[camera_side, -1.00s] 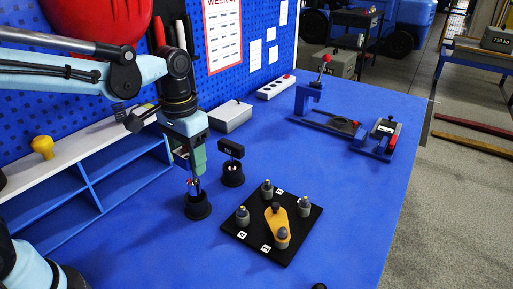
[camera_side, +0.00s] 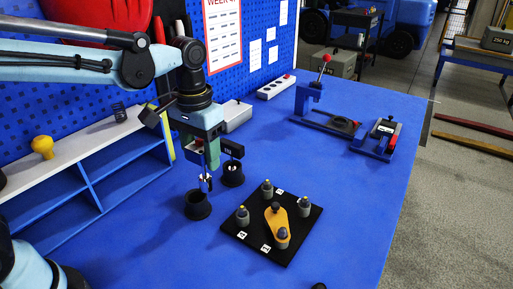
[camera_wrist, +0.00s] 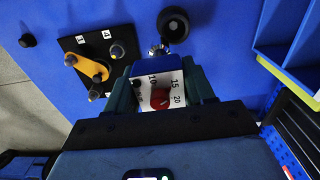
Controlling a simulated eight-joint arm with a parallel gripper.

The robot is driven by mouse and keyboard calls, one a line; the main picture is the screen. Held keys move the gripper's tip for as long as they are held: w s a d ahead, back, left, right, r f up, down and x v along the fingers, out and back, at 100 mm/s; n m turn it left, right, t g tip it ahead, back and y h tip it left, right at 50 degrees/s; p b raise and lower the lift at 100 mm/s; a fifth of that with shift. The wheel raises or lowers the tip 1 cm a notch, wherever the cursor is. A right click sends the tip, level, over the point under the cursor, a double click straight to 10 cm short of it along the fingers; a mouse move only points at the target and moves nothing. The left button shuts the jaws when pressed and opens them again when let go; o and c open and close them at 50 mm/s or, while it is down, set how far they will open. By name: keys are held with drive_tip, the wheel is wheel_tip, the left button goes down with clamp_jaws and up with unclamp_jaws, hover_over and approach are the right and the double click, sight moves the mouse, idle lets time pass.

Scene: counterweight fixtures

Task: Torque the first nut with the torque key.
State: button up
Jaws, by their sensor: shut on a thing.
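My gripper (camera_side: 203,142) is shut on the torque key, with its shiny metal shaft (camera_side: 205,182) pointing down. In the wrist view the key's white dial (camera_wrist: 146,95), marked 10, 15 and 20 with a red knob, sits between the green fingers of my gripper (camera_wrist: 160,92). The key's tip is just above the open black cup (camera_side: 198,207). The black square plate (camera_side: 297,238) lies to the right, carrying several grey nuts on posts, such as the left one (camera_side: 242,216), and a yellow arm (camera_side: 276,222). White number tags lie on the plate; which nut is first is unclear.
A second black holder (camera_side: 233,177) with a dark-handled tool (camera_side: 231,149) stands close behind the key. The shelf unit (camera_side: 90,172) is at left. A blue lever fixture (camera_side: 318,112) and a small blue device (camera_side: 378,140) stand far right. The blue table between is clear.

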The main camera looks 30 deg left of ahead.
drive_tip(key=w+d+r+n, duration=0.1)
drive_tip(key=d+r+n, duration=0.15)
drive_tip(key=d, duration=0.65)
drive_tip(key=d+r+n, duration=0.2)
drive_tip(key=d+n, duration=0.1)
drive_tip(key=d, duration=0.7)
drive_tip(key=shift+w+a+f, duration=0.15)
drive_tip(key=shift+f, duration=2.25)
drive_tip(key=shift+f, duration=1.6)
drive_tip(key=m, duration=0.6)
drive_tip(key=shift+m, duration=0.35)
